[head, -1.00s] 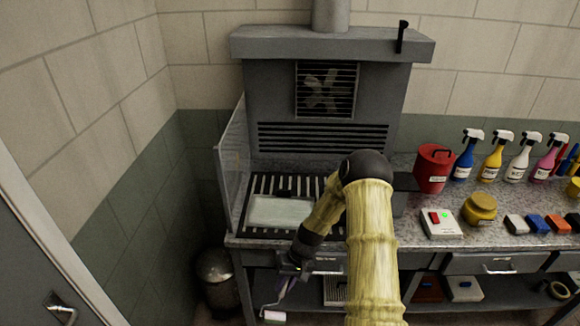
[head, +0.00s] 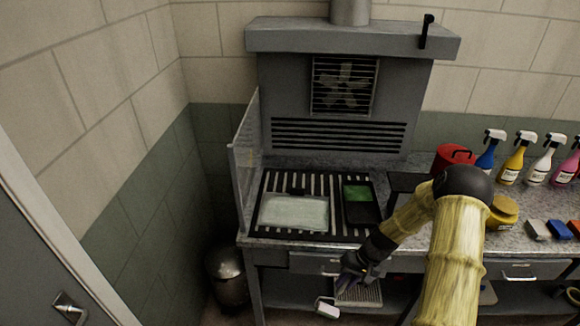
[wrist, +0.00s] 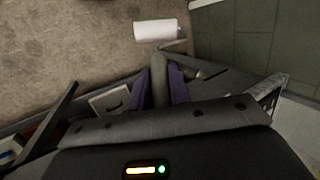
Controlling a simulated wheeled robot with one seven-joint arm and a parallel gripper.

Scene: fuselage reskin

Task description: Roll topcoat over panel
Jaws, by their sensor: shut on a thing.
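A pale flat panel (head: 293,213) lies on the slatted grate of the booth bench. A black tray with a green patch (head: 357,193) is on the grate to its right. My gripper (head: 352,274) is low in front of the bench's front edge, below and right of the panel. It is shut on the handle of a paint roller (head: 327,307), whose white head hangs below the bench top, apart from the panel. In the wrist view the roller's white sleeve (wrist: 155,30) is above the purple fingers (wrist: 161,88), which close on the dark handle.
A clear side screen (head: 243,165) stands left of the grate, and a hood with a fan (head: 343,85) is behind it. A metal bin (head: 227,277) stands on the floor at left.

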